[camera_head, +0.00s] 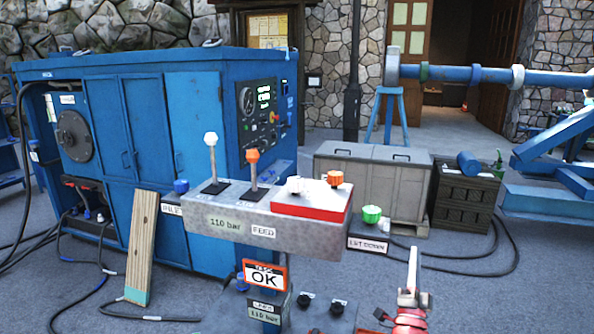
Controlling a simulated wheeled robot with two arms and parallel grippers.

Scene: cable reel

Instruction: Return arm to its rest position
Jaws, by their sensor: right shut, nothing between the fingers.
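My right gripper (413,256) is at the bottom right of the head view, pointing up and away from me, shut and empty. Its red and white wrist part shows at the bottom edge. It is right of the grey control console (268,228), apart from it in the picture. The console carries a white-topped lever (211,140), an orange-topped lever (253,157) and a red plate (311,204) with a white and an orange knob. A green knob (371,214) sits by a small label at its right. My left gripper is not in view.
A blue machine cabinet (140,140) fills the left, with a wooden plank (141,250) leaning on it. Grey crates (372,182) and a dark crate (463,198) stand behind my gripper. Black cables (480,272) lie on the floor. A blue frame (560,165) stands at right.

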